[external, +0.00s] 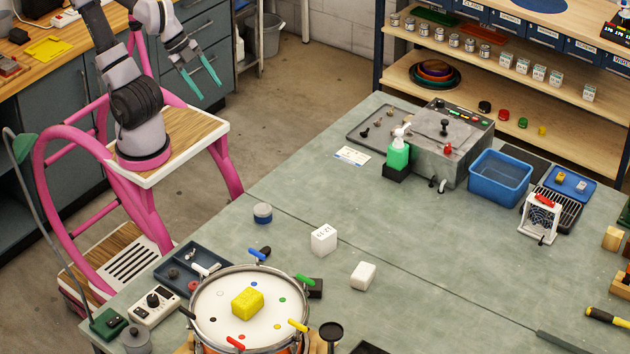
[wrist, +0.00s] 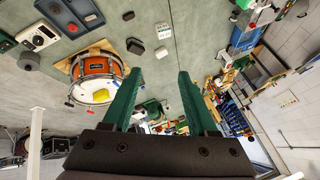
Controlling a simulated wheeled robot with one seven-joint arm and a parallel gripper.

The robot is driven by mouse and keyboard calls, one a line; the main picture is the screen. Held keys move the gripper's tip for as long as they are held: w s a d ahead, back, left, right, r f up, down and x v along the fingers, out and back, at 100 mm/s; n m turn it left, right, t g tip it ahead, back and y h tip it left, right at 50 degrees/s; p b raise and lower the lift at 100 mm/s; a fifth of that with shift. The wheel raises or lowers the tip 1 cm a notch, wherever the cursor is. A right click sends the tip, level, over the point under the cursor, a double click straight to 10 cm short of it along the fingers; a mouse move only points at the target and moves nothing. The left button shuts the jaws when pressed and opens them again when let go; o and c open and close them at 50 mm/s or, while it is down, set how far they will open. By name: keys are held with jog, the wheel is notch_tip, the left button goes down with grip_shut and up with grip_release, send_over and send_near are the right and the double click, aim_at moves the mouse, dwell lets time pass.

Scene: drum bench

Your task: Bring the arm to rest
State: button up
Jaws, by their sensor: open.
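My gripper (external: 200,79) is at the top left in the external view, raised beside the bench over the floor. Its two green fingers are apart with nothing between them. In the wrist view my gripper (wrist: 155,88) shows its green fingers spread wide, pointing toward the room beyond the bench. My arm stands on its pink-framed base left of the bench and is folded up high. The gripper touches nothing in either view.
The grey-green bench (external: 330,205) fills the middle. A drum (external: 215,312) with a yellow block (external: 247,303) on its head stands at the near left. White blocks (external: 323,240) (external: 363,276) lie nearby. A blue bin (external: 500,178) and grey machine (external: 440,150) stand farther back. Floor between base and bench is clear.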

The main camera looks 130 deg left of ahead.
jog(key=shift+s+r+n, duration=0.3)
jog(key=shift+s, duration=0.45)
